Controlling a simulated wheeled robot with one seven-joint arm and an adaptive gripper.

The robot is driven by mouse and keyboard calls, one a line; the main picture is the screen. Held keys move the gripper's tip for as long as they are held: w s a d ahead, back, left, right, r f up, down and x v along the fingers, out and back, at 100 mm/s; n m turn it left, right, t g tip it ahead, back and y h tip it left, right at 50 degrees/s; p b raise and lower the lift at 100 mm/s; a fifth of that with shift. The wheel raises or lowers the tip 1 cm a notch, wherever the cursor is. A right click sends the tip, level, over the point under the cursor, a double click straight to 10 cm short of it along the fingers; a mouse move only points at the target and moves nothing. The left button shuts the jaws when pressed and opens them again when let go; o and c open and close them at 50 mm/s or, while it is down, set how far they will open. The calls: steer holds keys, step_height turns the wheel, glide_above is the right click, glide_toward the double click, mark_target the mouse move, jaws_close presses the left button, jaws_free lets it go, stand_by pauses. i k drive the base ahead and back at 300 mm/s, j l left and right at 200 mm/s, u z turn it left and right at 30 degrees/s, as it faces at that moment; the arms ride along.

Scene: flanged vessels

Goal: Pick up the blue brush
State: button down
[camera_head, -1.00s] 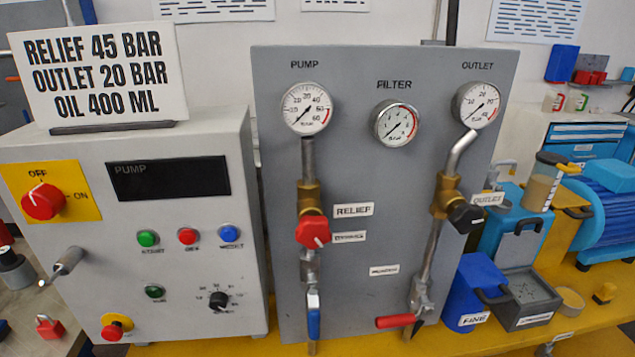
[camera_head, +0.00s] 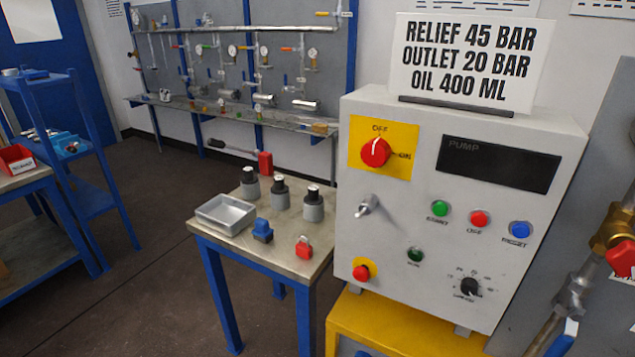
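No gripper of mine shows in the head view. A small blue object (camera_head: 262,230) stands on a small metal-topped table (camera_head: 213,249) left of the pump cabinet. It has a blocky body with a slightly narrower top, and I cannot tell whether it is a brush. It sits between a shallow grey tray (camera_head: 226,214) and a red padlock (camera_head: 304,247), apart from both. No other object that could clearly be a blue brush shows.
Several grey cylinders with black tops, one of them (camera_head: 281,194), stand behind it. A red-ended long tool (camera_head: 265,163) lies at the table's back. The pump cabinet (camera_head: 440,220) stands right. A blue rack (camera_head: 85,170) stands left, with open floor (camera_head: 150,265) between.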

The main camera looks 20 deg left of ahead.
mark_target(262, 233)
steer(key=u, duration=1.25)
steer(key=z, duration=2.2)
steer(key=u, duration=2.25)
steer(key=i+j+z, duration=0.1)
steer(key=i, duration=0.3)
steer(key=i+j, duration=0.25)
steer(key=i, duration=0.2)
steer(key=i+j+z, duration=0.15)
steer(key=i, duration=0.25)
